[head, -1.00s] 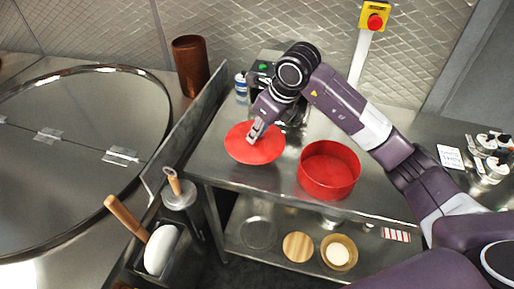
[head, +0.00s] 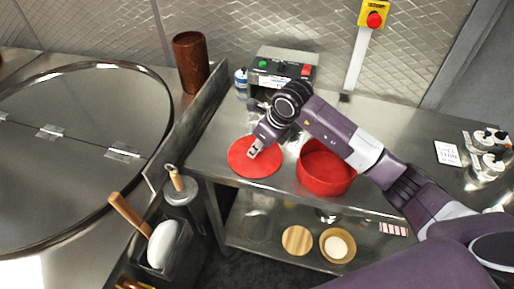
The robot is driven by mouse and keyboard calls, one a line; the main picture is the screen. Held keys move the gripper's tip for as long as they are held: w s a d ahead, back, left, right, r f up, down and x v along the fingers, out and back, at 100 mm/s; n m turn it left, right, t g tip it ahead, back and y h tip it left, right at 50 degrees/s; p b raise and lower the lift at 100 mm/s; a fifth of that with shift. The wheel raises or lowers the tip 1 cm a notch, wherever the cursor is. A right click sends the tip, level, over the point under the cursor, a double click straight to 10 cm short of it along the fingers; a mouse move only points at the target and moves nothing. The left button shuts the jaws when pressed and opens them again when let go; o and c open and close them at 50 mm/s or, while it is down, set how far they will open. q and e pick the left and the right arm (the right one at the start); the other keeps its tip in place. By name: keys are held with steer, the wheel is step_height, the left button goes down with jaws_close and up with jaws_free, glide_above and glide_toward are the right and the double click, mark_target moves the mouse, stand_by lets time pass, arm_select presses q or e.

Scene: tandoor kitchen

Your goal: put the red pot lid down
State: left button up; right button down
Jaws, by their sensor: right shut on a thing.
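The red pot lid (head: 252,164) is a flat round disc at the left end of the steel table, left of the red pot. It looks level and at or very near the table top; I cannot tell if it touches. My right gripper (head: 256,150) is shut on the lid from above, near its middle. The red pot (head: 326,172) stands uncovered on the table, partly behind my right arm. My left gripper is not in view.
A control box (head: 285,68) with green and red buttons stands behind the gripper, beside a small bottle (head: 241,82). A raised metal panel (head: 190,125) borders the table's left side. The steel table (head: 400,125) has free room behind my arm. Bowls and a wooden disc (head: 297,240) sit on the lower shelf.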

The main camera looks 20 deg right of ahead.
steer(key=c, duration=1.8)
jaws_free()
steer(key=shift+c, duration=0.2)
steer(key=shift+r+p, duration=0.1)
steer(key=shift+p, duration=0.2)
steer(key=b+v, duration=0.2)
steer(key=v, duration=1)
steer(key=shift+b, duration=0.3)
steer(key=shift+s, duration=0.1)
